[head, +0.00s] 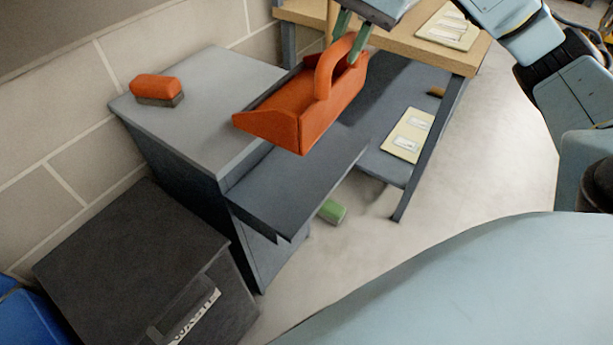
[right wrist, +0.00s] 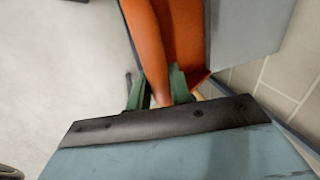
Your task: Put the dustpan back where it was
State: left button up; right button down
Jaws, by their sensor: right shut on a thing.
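The orange dustpan (head: 298,112) hangs in the air over the front of the grey cabinet (head: 215,85), tilted, with its loop handle up. My right gripper (head: 351,40) is shut on the handle from above. In the right wrist view the green fingers (right wrist: 160,88) close around the orange handle (right wrist: 150,38). An orange brush (head: 157,88) with a dark base lies on the cabinet top at the left. A dark drawer (head: 285,195) appears pulled out of the cabinet front, below the dustpan; its inside is partly hidden. My left gripper is not in view.
A wooden-topped bench (head: 395,42) stands to the right, with a lower shelf holding a pale card (head: 408,135). A black waste bin (head: 130,270) stands at front left. Much of the cabinet top is bare.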

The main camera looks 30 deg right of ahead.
aim_at(345, 106)
jog(key=shift+s+d+f+m, duration=0.15)
jog(key=shift+d+m, duration=0.1)
jog(key=shift+m, duration=0.05)
jog(key=shift+f+b, duration=0.3)
notch_tip(345, 106, down, 12)
jog(key=b, duration=0.3)
jog(key=shift+r, duration=0.1)
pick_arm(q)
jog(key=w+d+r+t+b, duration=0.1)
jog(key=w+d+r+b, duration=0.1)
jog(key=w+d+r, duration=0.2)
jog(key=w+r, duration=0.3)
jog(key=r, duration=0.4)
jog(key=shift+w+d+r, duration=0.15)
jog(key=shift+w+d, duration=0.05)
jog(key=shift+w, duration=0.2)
pick_arm(e)
notch_tip(345, 106, down, 5)
jog(key=shift+f, duration=0.1)
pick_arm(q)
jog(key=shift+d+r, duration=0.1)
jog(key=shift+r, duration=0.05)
pick_arm(e)
jog(key=shift+f, duration=0.1)
jog(key=c, duration=1.3)
grip_release()
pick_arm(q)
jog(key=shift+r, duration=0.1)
pick_arm(e)
jog(key=shift+o, duration=0.2)
